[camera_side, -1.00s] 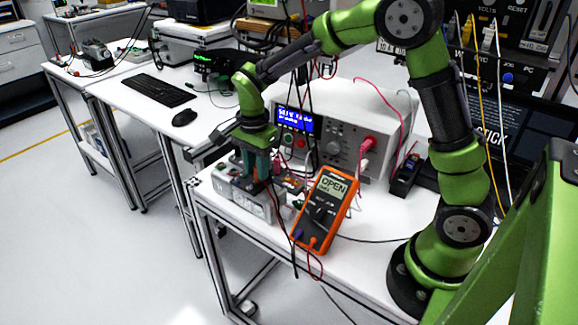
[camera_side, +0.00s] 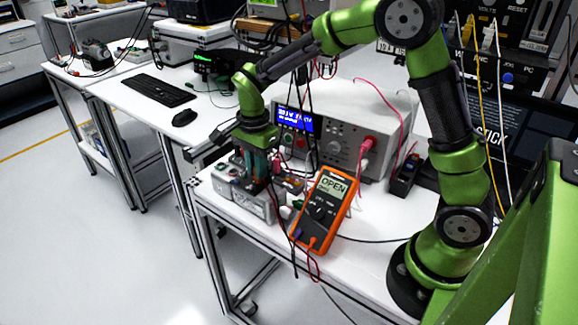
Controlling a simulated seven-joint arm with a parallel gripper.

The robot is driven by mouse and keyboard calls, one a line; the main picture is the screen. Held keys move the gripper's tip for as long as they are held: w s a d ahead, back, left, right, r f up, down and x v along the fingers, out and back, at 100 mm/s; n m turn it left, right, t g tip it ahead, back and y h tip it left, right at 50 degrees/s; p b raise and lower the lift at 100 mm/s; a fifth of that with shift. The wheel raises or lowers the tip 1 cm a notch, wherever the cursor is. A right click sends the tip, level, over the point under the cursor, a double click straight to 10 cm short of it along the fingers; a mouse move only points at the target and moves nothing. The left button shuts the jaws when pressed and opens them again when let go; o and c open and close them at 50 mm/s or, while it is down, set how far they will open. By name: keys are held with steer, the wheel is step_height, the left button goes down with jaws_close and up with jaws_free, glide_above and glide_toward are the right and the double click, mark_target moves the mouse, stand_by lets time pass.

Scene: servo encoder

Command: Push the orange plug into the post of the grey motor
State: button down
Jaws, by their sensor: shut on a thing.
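My gripper (camera_side: 258,178) points down over the grey motor unit (camera_side: 258,207) at the left front of the white table. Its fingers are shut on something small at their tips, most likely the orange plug. The plug itself is hidden or too small to make out between the fingers. The post of the motor is also hidden behind the fingers, so I cannot tell whether plug and post touch.
An orange multimeter (camera_side: 323,210) reading OPEN stands just right of the motor. A white bench instrument (camera_side: 338,130) with a blue display is behind. Red and black leads hang close to my gripper. The table's front edge is near.

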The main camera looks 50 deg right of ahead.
stand_by(0.4)
steer(key=shift+r, duration=2.5)
steer(key=shift+a+f, duration=0.4)
steer(key=shift+f, duration=0.4)
steer(key=shift+a+f, duration=0.45)
steer(key=shift+f, duration=0.35)
steer(key=shift+a+f, duration=0.4)
steer(key=shift+f, duration=0.4)
steer(key=shift+f, duration=0.15)
